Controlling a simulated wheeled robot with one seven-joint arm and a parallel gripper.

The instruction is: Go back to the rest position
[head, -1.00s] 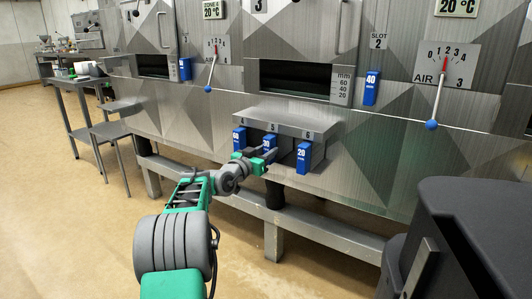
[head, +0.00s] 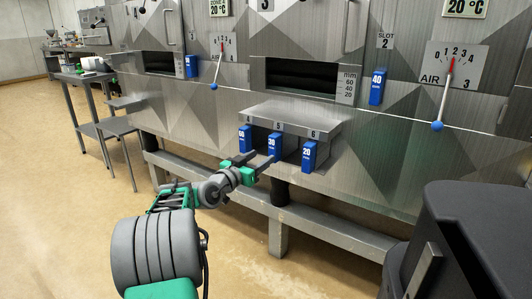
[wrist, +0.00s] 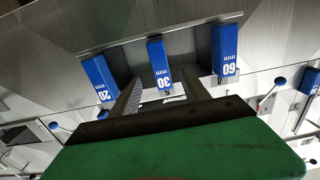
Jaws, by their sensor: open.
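My arm reaches toward the small shelf (head: 290,118) with slots 4, 5 and 6 on the machine front. My gripper (head: 264,157) is open and empty, just in front of slot 5. The blue 30 mm block (head: 274,144) sits in slot 5; in the wrist view the 30 mm block (wrist: 159,62) shows beyond and between the two fingers. The blue 60 mm block (wrist: 225,50) is in slot 4 and the blue 20 mm block (head: 309,156) is in slot 6.
A blue 40 mm block (head: 377,87) hangs at slot 2, and another blue block (head: 191,66) is at the left. Air levers with blue knobs (head: 437,126) stick out. A dark bin (head: 470,225) stands at the lower right. The floor at left is open.

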